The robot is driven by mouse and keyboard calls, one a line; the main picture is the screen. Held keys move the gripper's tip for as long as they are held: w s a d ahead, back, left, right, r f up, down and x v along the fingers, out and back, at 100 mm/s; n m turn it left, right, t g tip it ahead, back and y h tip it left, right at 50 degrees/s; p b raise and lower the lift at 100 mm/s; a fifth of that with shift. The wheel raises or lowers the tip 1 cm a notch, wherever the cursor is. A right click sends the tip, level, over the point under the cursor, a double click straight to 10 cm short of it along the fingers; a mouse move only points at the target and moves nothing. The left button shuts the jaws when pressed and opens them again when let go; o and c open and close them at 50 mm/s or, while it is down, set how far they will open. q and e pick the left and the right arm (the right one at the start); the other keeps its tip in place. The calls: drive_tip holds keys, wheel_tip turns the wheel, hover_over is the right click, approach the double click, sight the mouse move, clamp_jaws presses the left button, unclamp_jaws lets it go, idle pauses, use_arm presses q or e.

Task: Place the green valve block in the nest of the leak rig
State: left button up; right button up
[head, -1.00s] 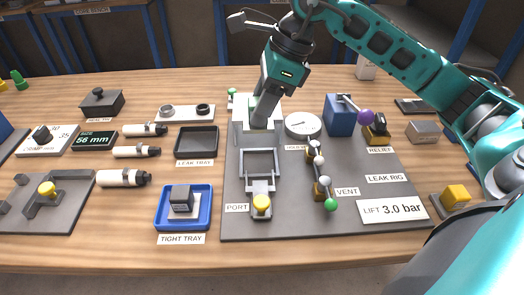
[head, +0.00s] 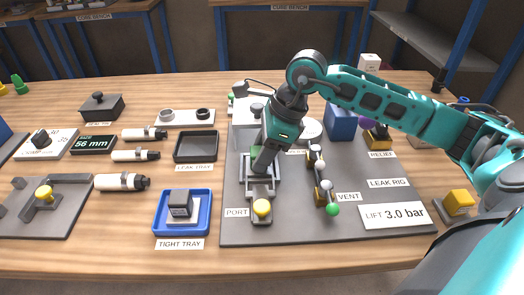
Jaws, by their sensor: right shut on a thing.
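My right gripper (head: 262,167) points down over the grey square nest (head: 246,187) of the leak rig (head: 290,222), shut on the green valve block (head: 257,151). Only a small green part of the block shows, at the back of the nest frame. The gripper hides most of the block and part of the nest, so I cannot tell whether the block is seated or just above. My left gripper is not in view.
A yellow-topped port clamp (head: 262,208) stands just in front of the nest. The vent lever with a green knob (head: 332,209) is at its right. The leak tray (head: 196,146) is empty; the blue tight tray (head: 183,231) holds a dark block (head: 180,203).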

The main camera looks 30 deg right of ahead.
drive_tip(key=shift+f, duration=0.15)
drive_tip(key=o, duration=1.2)
drive_tip(key=shift+r, duration=0.4)
drive_tip(key=v, duration=1.1)
drive_tip(key=shift+s+d+r+p, duration=0.15)
drive_tip(key=shift+r+p, duration=0.1)
drive_tip(key=shift+p, duration=0.1)
